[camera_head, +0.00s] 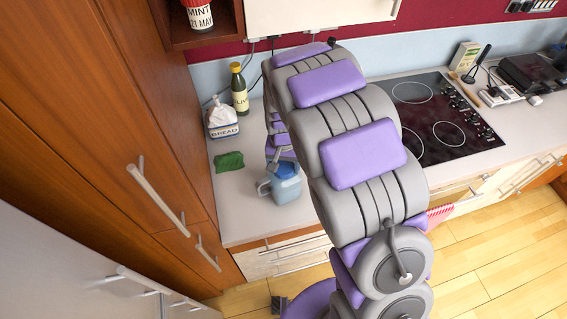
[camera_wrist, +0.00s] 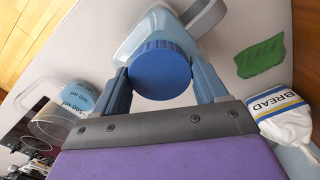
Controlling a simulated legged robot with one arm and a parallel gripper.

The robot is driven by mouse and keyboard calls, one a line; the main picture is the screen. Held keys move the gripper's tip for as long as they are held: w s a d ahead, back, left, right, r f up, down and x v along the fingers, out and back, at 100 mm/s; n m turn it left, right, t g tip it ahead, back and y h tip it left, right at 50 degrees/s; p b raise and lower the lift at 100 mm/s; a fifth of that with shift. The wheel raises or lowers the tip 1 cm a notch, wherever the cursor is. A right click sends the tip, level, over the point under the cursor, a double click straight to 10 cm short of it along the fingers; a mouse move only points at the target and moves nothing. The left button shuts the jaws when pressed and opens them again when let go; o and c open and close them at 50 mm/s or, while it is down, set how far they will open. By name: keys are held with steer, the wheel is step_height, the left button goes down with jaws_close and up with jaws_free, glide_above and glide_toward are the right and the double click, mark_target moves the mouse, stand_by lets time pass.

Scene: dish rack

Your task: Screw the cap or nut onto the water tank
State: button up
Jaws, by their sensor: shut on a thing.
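A light blue water tank (camera_head: 281,188) with a side handle stands on the worktop near its front edge. Its pale body also shows in the wrist view (camera_wrist: 146,40). A round dark blue cap (camera_wrist: 161,70) sits between the fingers of my gripper (camera_wrist: 162,82) in the wrist view, over the top of the tank. My gripper is shut on the cap. The cap hides the tank's opening, so I cannot tell how far it is screwed on. In the head view my arm hides most of the gripper.
A green cloth (camera_head: 230,161), a bread bag (camera_head: 222,122) and an oil bottle (camera_head: 239,90) stand left and behind on the worktop (camera_head: 240,205). A measuring cup (camera_wrist: 55,125) is near my gripper. A black hob (camera_head: 436,117) lies right. A tall wooden cabinet (camera_head: 110,120) bounds the left.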

steer(key=shift+m+p, duration=0.4)
steer(key=shift+m, duration=0.6)
steer(key=shift+f+m+p, duration=0.1)
steer(key=shift+m+p, duration=0.2)
steer(key=shift+m, duration=0.9)
steer(key=shift+s+m+p, duration=0.1)
steer(key=shift+m+p, duration=0.55)
steer(key=shift+m, duration=0.45)
steer(key=shift+m+p, duration=0.5)
steer(key=shift+m, duration=0.7)
